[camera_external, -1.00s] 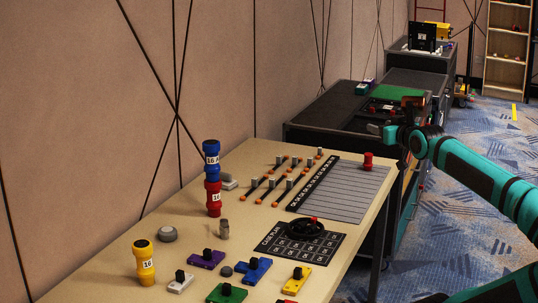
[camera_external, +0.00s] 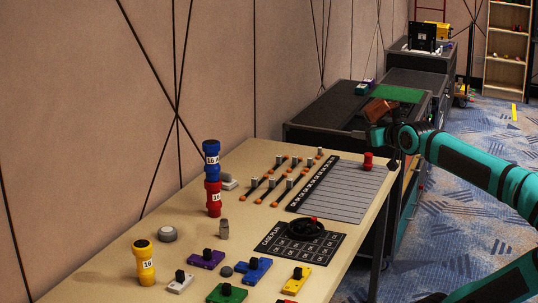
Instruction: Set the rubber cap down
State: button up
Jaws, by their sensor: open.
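My gripper (camera_external: 366,134) is at the end of the teal arm, above the far right edge of the wooden table, near the red cylinder (camera_external: 368,161). It is open, and its fingers are small and partly hidden by the wrist. I see nothing clearly held in it.
The wooden table (camera_external: 110,272) holds a grey lined board (camera_external: 345,195), a black "CASE PLAN" mat (camera_external: 296,251) with a black ring (camera_external: 305,229), stacked blue and red connectors (camera_external: 213,180), a yellow connector (camera_external: 144,263) and several coloured blocks. Dark cabinets (camera_external: 330,108) stand behind.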

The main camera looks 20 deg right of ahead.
jog(key=w+a+f+n+g+y, duration=0.2)
jog(key=w+a+f+n+g, duration=0.1)
jog(key=a, duration=0.5)
jog(key=n+g, duration=0.9)
jog(key=g, duration=0.2)
send_near(228, 268)
jog(key=x, duration=0.8)
jog(key=shift+w+a+f, duration=0.1)
jog(key=shift+f, duration=0.25)
jog(key=shift+c, duration=0.5)
jog(key=c, duration=1)
jog(key=shift+r, duration=0.1)
